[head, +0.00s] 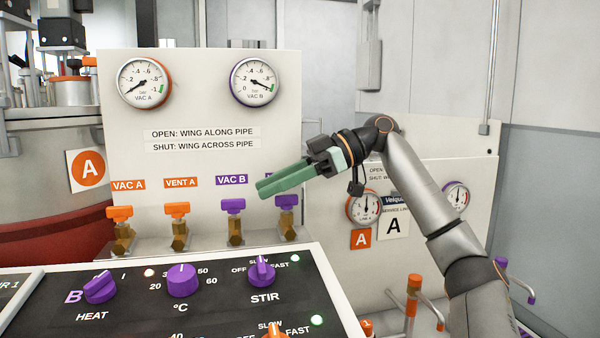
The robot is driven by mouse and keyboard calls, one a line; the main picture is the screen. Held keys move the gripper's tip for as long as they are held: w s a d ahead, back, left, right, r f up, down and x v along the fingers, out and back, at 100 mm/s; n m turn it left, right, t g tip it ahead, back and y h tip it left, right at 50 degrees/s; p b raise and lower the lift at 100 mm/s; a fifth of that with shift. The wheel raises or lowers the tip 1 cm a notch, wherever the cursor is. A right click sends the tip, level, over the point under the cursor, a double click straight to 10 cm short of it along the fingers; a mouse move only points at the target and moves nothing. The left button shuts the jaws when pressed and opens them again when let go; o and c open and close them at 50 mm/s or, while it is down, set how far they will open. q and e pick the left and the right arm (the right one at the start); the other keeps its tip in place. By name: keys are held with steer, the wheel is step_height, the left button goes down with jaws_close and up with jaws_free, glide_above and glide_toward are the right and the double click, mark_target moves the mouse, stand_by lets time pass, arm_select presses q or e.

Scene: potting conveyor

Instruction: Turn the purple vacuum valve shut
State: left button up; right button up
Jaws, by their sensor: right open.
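The purple vacuum valve (234,206), under the VAC B label (231,180), has a purple wing on a brass body in the row of valves below the panel. Its wing shows as a short, roughly level bar; I cannot tell surely whether it lies along or across the pipe. My right gripper (262,189) is open and empty, its green fingers pointing left, just above and right of this valve in the picture and apart from it. The VAC B gauge (254,82) has its needle at lower right, near a green mark. My left gripper is not in view.
Another purple-winged valve (287,204) stands right of VAC B, its label mostly hidden by my gripper. Orange-winged valves VAC A (120,213) and VENT A (177,211) stand to the left. A black control panel (215,300) with purple knobs lies in front.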

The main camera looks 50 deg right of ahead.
steer(key=p+v, duration=0.1)
steer(key=v, duration=0.5)
steer(key=shift+s+d, duration=0.2)
steer(key=shift+d, duration=0.15)
